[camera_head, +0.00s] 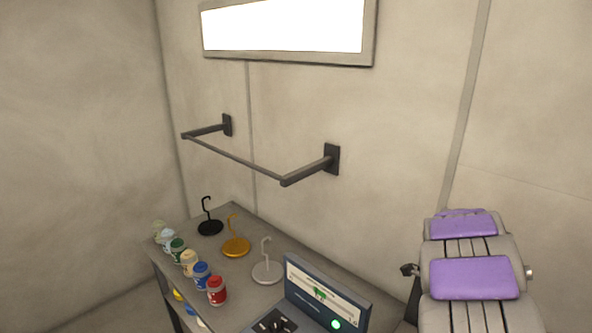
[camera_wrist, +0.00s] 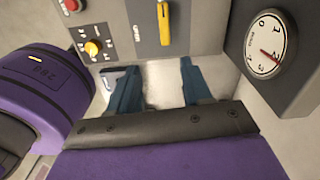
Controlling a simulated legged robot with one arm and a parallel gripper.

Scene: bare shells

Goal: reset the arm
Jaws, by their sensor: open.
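My gripper (camera_wrist: 160,84) shows in the wrist view as two blue-teal fingers pointing up the picture. They stand well apart with a pale surface visible between them, and nothing is held. The dark edge and purple housing below are mine. In the head view I cannot make out the gripper's fingers. A grey and purple jointed part at the lower right of that view looks like part of my own body.
A grey table (camera_head: 300,258) holds several coloured jars (camera_head: 216,291), black, gold and white hook stands (camera_head: 266,271), and a screen console (camera_head: 325,296). A dark wall rail (camera_head: 233,159) hangs above. The wrist view shows a yellow lever (camera_wrist: 164,24), yellow button (camera_wrist: 93,47) and dial gauge (camera_wrist: 265,45).

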